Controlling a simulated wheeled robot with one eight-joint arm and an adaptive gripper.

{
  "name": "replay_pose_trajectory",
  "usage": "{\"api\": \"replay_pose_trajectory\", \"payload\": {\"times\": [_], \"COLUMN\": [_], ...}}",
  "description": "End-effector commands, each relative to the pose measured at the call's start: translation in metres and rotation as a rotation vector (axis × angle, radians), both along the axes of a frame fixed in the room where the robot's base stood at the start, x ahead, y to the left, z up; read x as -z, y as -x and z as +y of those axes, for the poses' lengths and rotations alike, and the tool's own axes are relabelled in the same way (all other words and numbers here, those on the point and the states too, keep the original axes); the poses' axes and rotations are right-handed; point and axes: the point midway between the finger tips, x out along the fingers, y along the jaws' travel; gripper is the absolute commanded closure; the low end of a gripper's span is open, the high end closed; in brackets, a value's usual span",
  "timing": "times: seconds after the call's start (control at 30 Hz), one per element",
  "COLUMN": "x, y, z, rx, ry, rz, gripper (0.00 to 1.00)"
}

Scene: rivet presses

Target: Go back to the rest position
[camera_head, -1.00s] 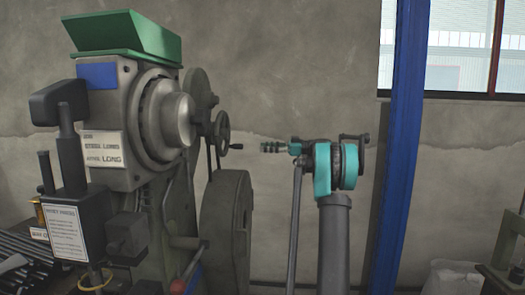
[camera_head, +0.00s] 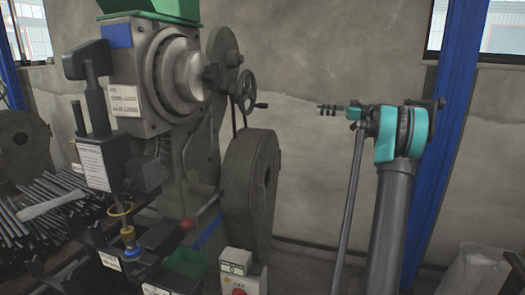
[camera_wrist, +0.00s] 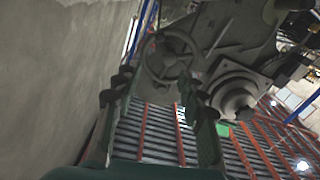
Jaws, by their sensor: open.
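My gripper (camera_head: 322,109) is in the middle right of the head view, on my grey and teal arm, pointing left toward the rivet press (camera_head: 207,130). A gap of bare wall shows between its tips and the press's handwheel (camera_head: 245,92). In the wrist view my gripper (camera_wrist: 157,88) has its two dark fingers apart, with nothing held between them. The handwheel (camera_wrist: 170,56) and the press's stepped round housing (camera_wrist: 236,92) lie beyond the fingers; that view looks upside down, with ceiling lamps at the bottom.
A control box (camera_head: 241,270) with a red button stands low before the press. Dark rods (camera_head: 45,205) lie piled at left. A blue post (camera_head: 447,130) and a pale bag (camera_head: 485,270) are at right. Bare wall (camera_head: 310,60) is behind my arm.

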Motion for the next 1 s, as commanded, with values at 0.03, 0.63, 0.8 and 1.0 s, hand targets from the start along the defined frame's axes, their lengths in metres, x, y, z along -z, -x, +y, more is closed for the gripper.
{"api": "replay_pose_trajectory", "payload": {"times": [0.03,0.63,0.8,1.0], "x": [0.0,0.054,0.089,0.158], "y": [0.0,0.045,0.08,0.157], "z": [0.0,0.058,0.085,0.12], "rx": [0.0,0.034,0.08,0.213], "ry": [0.0,0.132,0.213,0.36], "rz": [0.0,0.302,0.469,0.735], "gripper": [0.59,0.59,0.59,0.59]}}
